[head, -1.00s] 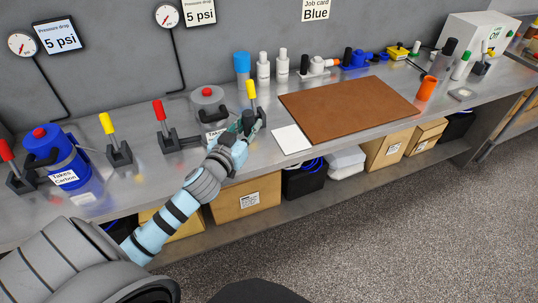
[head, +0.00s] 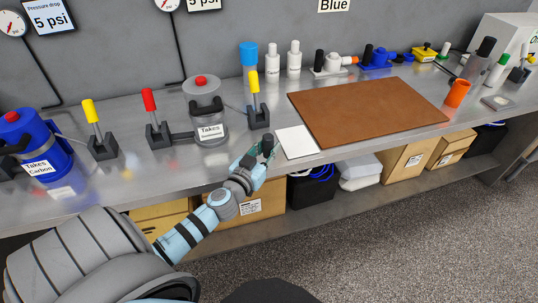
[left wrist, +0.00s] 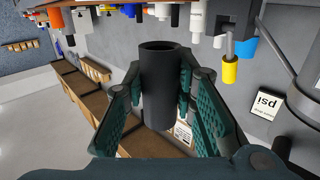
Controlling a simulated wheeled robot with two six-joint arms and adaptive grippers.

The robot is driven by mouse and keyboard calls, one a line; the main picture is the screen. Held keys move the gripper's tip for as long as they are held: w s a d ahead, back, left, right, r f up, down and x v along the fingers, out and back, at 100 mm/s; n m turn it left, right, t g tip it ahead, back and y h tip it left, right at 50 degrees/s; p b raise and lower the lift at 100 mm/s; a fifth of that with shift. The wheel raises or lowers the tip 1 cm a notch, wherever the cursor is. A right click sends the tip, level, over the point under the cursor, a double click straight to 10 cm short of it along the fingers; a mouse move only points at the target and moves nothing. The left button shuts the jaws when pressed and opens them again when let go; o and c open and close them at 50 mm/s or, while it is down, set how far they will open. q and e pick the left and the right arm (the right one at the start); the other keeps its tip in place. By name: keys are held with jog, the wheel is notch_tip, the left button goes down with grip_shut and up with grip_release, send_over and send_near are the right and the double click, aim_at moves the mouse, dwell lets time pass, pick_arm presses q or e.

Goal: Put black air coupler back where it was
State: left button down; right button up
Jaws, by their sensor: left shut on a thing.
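The black air coupler (left wrist: 166,85) is a plain dark cylinder with an open end, standing between the fingers of my left gripper (left wrist: 170,95) in the left wrist view. In the head view my left gripper (head: 259,153) is shut on the coupler (head: 267,144) near the bench's front edge, left of the white card. The coupler looks roughly upright there, and its lower part is hidden by the fingers. The wrist view does not show it touching anything but the fingers. My right gripper is not in view.
A white card (head: 297,142) and brown mat (head: 365,111) lie to the right. White bottles (head: 293,60) and fittings line the back. The bench front left of the card is bare.

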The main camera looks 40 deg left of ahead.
pick_arm(q)
jog(key=f+b, duration=0.2)
jog(key=f, duration=0.1)
jog(key=f+b, duration=0.1)
jog(key=shift+w+f+b, duration=0.35)
jog(key=shift+b, duration=0.05)
jog(key=shift+s+r, duration=0.25)
jog(key=shift+r, duration=0.15)
jog(key=shift+f, duration=0.15)
jog(key=c, duration=1.8)
grip_release()
jog(key=shift+w+f, duration=0.1)
jog(key=o, duration=0.5)
jog(key=shift+r+p, duration=0.35)
jog(key=s, duration=0.4)
jog(key=s+d, duration=0.1)
jog(key=s, duration=0.3)
jog(key=s+d, duration=0.1)
jog(key=s, duration=0.3)
jog(key=shift+d+r, duration=0.15)
jog(key=shift+r, duration=0.05)
